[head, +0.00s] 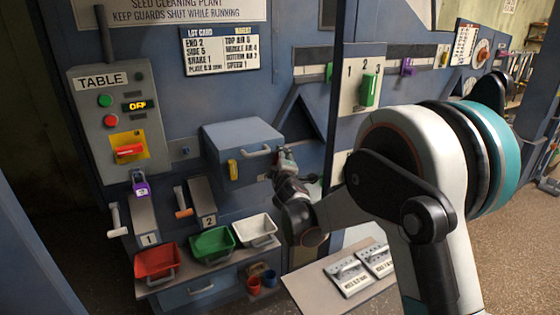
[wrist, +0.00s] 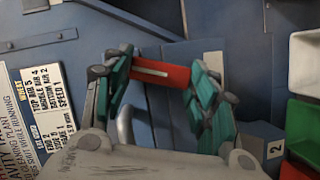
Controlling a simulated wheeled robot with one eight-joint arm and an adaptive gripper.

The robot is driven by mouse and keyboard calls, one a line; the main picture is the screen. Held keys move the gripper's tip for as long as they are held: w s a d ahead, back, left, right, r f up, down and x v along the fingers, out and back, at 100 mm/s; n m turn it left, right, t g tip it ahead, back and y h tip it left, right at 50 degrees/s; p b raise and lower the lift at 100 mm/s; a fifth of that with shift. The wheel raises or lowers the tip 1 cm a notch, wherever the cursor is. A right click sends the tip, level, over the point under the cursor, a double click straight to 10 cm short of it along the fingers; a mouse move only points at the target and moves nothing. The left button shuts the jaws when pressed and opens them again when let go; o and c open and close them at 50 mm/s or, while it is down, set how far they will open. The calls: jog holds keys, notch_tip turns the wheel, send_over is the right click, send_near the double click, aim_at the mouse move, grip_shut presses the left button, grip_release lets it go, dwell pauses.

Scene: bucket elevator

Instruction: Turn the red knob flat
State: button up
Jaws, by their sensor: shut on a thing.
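The red knob (head: 130,151) sits on a yellow plate on the grey TABLE control box (head: 113,115). Its bar lies nearly level, slightly tilted. My gripper (head: 286,156) is well to the right of the knob, in front of the blue machine by the box with a handle. In the wrist view, my gripper (wrist: 155,80) is shut on a red block-like piece (wrist: 160,73) with a pale strip, held between the teal fingers. I cannot tell what this piece is. The knob does not show in the wrist view.
The control box has a green button (head: 105,101), a red button (head: 110,121) and a display reading OFF. A blue box (head: 243,150) with a handle projects beside my gripper. Red (head: 157,260), green (head: 212,244) and white (head: 255,230) bins stand on the shelf below.

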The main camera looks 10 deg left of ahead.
jog(key=m+g+y, duration=0.1)
jog(key=m, duration=0.1)
jog(key=m+g+y+p, duration=0.1)
jog(key=m, duration=0.2)
jog(key=m+g+p, duration=0.1)
jog(key=m+g, duration=0.1)
jog(key=shift+w+d+r+m+y, duration=0.15)
jog(key=shift+d+r+m+y, duration=0.15)
jog(key=shift+m+y, duration=0.1)
dwell(0.5)
jog(key=o, duration=1.1)
jog(key=shift+f, duration=0.1)
jog(key=shift+c, duration=0.2)
